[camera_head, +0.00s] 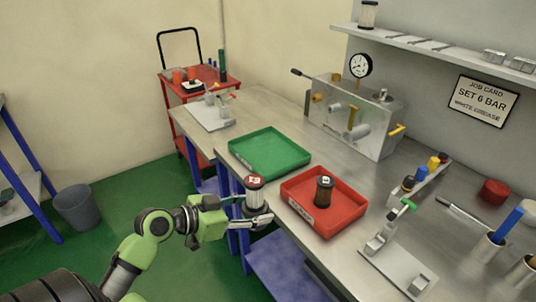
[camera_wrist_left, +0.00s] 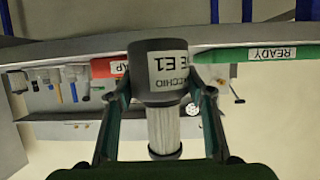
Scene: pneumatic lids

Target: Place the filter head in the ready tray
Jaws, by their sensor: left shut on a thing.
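My left gripper (camera_head: 257,216) is shut on a filter head (camera_head: 255,194), which has a pale pleated body and a dark cap with a white label. It is held in the air just off the front edge of the bench, left of the red tray. In the left wrist view the filter head (camera_wrist_left: 160,75) sits between the two fingers; its label is only partly readable. The green ready tray (camera_head: 270,153) lies empty on the bench behind the gripper; its READY label (camera_wrist_left: 272,54) shows in the wrist view. My right gripper is not in view.
A metal test rig (camera_head: 350,124) with a gauge stands behind the trays. A small fixture (camera_head: 398,262) and tool cups stand at right. A red cart (camera_head: 176,90) is beyond the bench.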

